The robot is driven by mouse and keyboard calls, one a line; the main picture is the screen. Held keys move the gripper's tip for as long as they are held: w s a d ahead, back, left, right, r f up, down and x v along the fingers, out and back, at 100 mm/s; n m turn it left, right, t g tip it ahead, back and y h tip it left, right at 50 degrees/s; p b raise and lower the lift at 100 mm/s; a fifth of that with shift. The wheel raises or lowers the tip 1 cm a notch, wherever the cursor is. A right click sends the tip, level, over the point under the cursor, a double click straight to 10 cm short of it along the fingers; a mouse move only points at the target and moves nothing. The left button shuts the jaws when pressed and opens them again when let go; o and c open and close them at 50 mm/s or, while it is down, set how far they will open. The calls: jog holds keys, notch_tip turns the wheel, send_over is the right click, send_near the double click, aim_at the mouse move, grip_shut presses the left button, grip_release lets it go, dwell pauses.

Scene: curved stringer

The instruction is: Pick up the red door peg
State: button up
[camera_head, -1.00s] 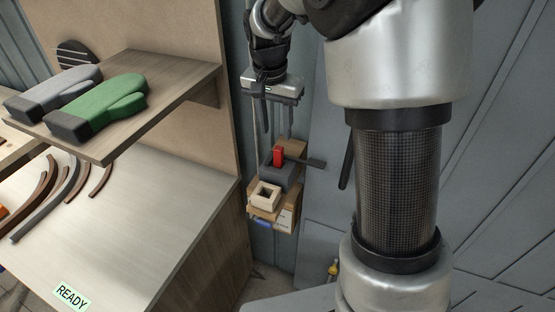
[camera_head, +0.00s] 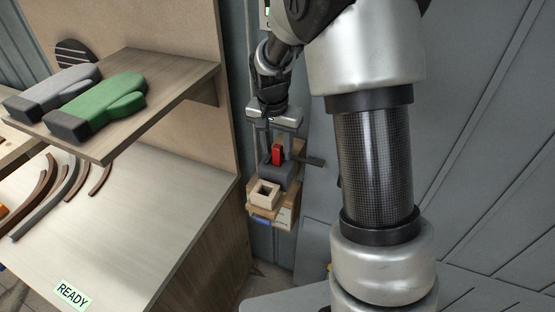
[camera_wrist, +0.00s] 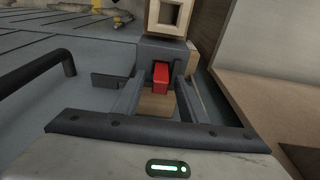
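The red door peg (camera_head: 277,154) stands upright in a dark grey block on a small wooden stand beside the wall. It also shows in the wrist view (camera_wrist: 160,75), near the middle. My gripper (camera_head: 275,150) is above and around the peg, with its fingers pointing down. In the wrist view my gripper (camera_wrist: 155,95) has one finger on each side of the peg, with a visible gap to the peg. It is open and holds nothing.
A square wooden block with a hole (camera_head: 264,194) sits in front of the peg. A dark bar (camera_head: 312,161) sticks out to the right. A workbench (camera_head: 150,215) with curved strips stands left, below a shelf (camera_head: 165,85) with grey and green mitts (camera_head: 112,103).

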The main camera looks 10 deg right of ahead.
grip_shut()
jog(key=shift+r, duration=0.1)
